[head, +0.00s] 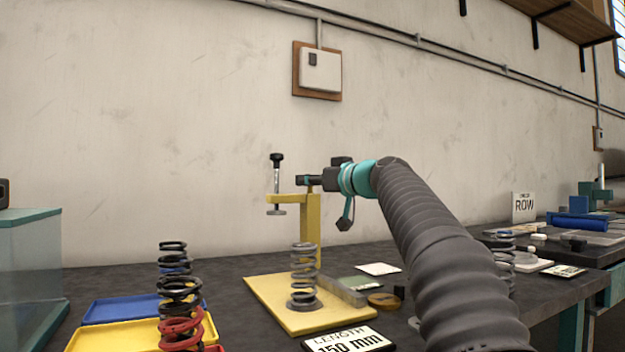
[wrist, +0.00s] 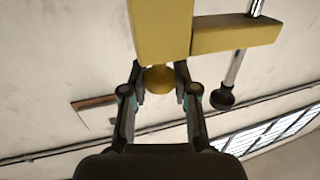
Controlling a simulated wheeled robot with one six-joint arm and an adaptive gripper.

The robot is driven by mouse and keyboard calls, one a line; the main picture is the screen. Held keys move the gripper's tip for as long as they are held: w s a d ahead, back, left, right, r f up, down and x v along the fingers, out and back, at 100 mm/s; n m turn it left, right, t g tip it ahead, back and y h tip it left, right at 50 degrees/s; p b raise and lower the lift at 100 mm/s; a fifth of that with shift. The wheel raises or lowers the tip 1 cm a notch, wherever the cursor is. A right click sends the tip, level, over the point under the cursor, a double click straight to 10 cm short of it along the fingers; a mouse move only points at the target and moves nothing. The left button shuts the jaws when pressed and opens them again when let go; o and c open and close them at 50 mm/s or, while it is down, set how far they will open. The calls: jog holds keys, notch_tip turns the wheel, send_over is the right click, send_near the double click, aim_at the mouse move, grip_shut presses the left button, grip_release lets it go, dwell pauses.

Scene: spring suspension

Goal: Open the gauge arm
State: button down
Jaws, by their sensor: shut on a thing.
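The yellow gauge stand (head: 311,230) rises from a yellow base plate (head: 262,290). Its gauge arm (head: 285,198) reaches left from the post, with a black-topped screw (head: 277,175) upright through its end. A grey coil spring (head: 304,275) stands on the plate, in front of the post and right of the screw's foot. My gripper (head: 308,181) is at the top of the post. In the wrist view my gripper (wrist: 160,90) is shut on a round brass-yellow knob (wrist: 159,79) at the post's end; the gauge arm (wrist: 235,35) juts right there.
Black and red springs (head: 180,295) stand at the front left among blue (head: 125,309) and yellow trays (head: 115,337). A "LENGTH 150 mm" sign (head: 349,341) lies in front of the base plate. A glass-sided case (head: 30,260) is at far left.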

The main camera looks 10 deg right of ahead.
jog(key=c, duration=0.9)
grip_release()
jog(key=shift+o, duration=0.2)
jog(key=shift+s, duration=0.1)
jog(key=v, duration=1.2)
